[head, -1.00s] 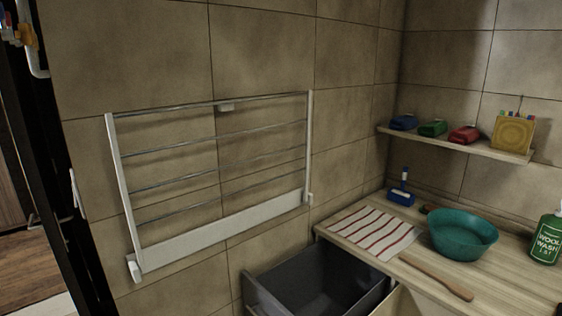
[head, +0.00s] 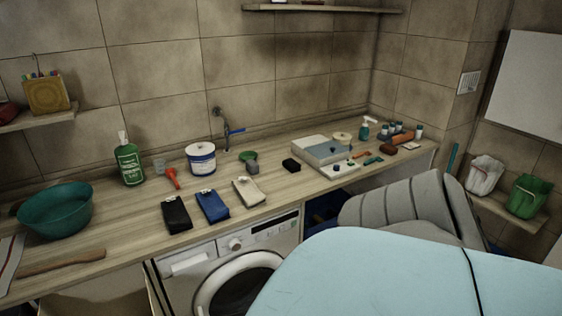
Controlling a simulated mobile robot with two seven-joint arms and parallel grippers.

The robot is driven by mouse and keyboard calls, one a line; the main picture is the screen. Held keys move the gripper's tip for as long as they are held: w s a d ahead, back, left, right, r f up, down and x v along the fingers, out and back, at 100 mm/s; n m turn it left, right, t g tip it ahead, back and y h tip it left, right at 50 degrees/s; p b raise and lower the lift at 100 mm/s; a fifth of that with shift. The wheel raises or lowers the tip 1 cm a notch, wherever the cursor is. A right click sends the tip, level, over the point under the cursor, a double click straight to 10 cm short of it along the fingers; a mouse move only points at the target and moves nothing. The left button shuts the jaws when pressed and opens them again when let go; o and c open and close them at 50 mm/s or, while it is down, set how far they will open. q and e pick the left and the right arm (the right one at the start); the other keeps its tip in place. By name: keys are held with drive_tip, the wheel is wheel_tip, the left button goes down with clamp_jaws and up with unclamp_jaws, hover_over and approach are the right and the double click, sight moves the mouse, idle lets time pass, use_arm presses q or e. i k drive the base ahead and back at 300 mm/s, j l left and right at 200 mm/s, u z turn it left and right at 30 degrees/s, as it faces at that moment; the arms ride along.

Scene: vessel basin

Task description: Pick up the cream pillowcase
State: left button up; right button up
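A small folded cream item (head: 248,192), which looks like the cream pillowcase, lies on the wooden counter (head: 130,228) near its front edge, above the washing machine. Something small and pale sits on its upper end. A folded blue item (head: 212,206) and a folded black item (head: 177,215) lie in a row to its left. Nothing covers the cream item. Neither of my grippers shows in the head view.
A washing machine (head: 190,263) stands under the counter. A teal basin (head: 56,215), a green bottle (head: 129,162), a white tub (head: 201,158) and a tray (head: 322,150) stand on the counter. A large light-blue rounded surface (head: 400,275) fills the lower right foreground.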

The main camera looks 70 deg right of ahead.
sight(251, 196)
drive_tip(key=z, duration=1.95)
drive_tip(key=i+l+u, duration=0.1)
drive_tip(key=u, duration=1)
drive_tip(key=l+u, duration=1.1)
drive_tip(key=l, duration=0.2)
drive_tip(key=k+l+u, duration=0.15)
drive_tip(key=l, duration=0.2)
drive_tip(key=k+l+u, duration=0.15)
drive_tip(key=l, duration=0.15)
drive_tip(key=k+l, duration=0.1)
drive_tip(key=l, duration=0.25)
drive_tip(key=k+l+u, duration=0.1)
drive_tip(key=l, duration=0.25)
drive_tip(key=k+l, duration=0.1)
drive_tip(key=l, duration=0.25)
